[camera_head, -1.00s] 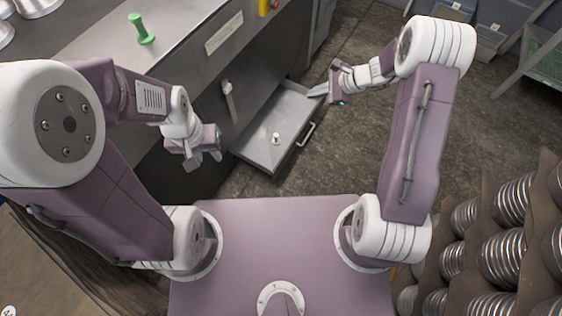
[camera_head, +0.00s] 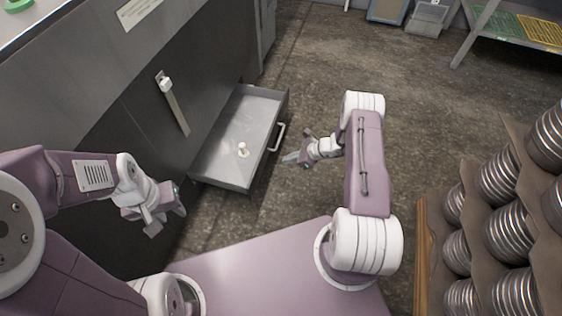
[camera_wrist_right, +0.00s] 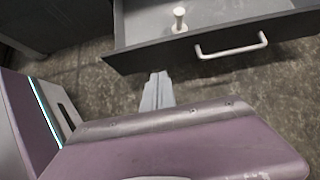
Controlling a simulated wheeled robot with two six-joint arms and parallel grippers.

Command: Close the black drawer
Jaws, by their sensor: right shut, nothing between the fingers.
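The drawer (camera_head: 250,115) is pulled out of the dark cabinet (camera_head: 125,120) and shows a grey metal inside. Its light bar handle (camera_head: 277,137) is on the front panel, and a small white knob-like object (camera_head: 242,150) stands inside. In the right wrist view the drawer front (camera_wrist_right: 165,52) and handle (camera_wrist_right: 232,47) are ahead of the fingertips. My right gripper (camera_head: 290,158) is shut and empty, in front of the drawer and apart from the handle in the head view. My left gripper (camera_head: 166,217) has its fingers apart, empty, beside the cabinet near the drawer's near side.
Racked metal cans (camera_head: 505,230) stand at the right. A shelf table (camera_head: 515,28) is at the back right. The floor (camera_head: 360,65) beyond the drawer is clear.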

